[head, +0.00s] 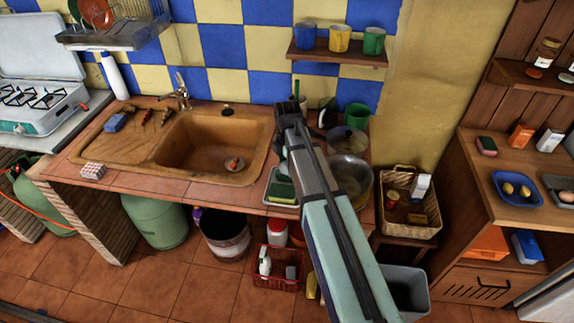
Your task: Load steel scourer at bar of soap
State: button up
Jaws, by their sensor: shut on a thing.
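My gripper (282,160) is over the counter just right of the sink. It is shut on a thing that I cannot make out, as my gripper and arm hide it. A green block (282,190), which may be the bar of soap, lies in a pale tray (269,197) just below my gripper in the picture. My arm covers the tray's right side. I cannot pick out the steel scourer for sure. A small round thing (234,163) in the sink is too small to tell from a drain.
The brown sink (190,158) is left of my gripper, with a tap (181,92) behind it. A blue block (115,122) lies on its drainboard. Glass bowls (349,174) and a green cup (356,115) stand close on the right. A wicker basket (410,229) is further right.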

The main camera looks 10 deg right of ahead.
jog(key=shift+f, duration=0.45)
dwell(1.4)
jog(key=shift+r, duration=0.15)
jog(key=shift+r+p, duration=2.25)
jog(key=shift+r, duration=1.2)
